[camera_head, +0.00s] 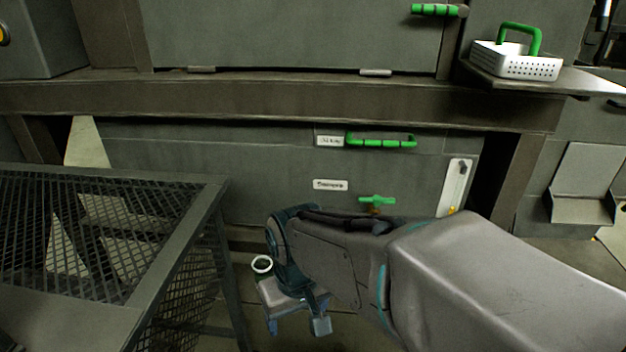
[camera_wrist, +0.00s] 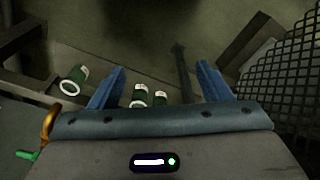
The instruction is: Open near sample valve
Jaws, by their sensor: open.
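A small green T-shaped valve handle (camera_head: 377,200) on a brass body sits low on the front of the grey machine, right of a white label (camera_head: 330,185). My forearm hides what lies below it. In the wrist view a green handle (camera_wrist: 27,155) and a curved brass pipe (camera_wrist: 48,124), apparently this valve, show at the lower left edge. My gripper (camera_head: 297,327) points down, to the left of and below the valve, clear of it. Its blue fingers (camera_wrist: 160,72) are spread with nothing held between them.
A black mesh-topped table (camera_head: 215,190) stands close on the left. Several green cups with white rims (camera_wrist: 75,80) lie below my gripper; one rim (camera_head: 262,264) shows beside my wrist. A green bar handle (camera_head: 381,141) is above the valve.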

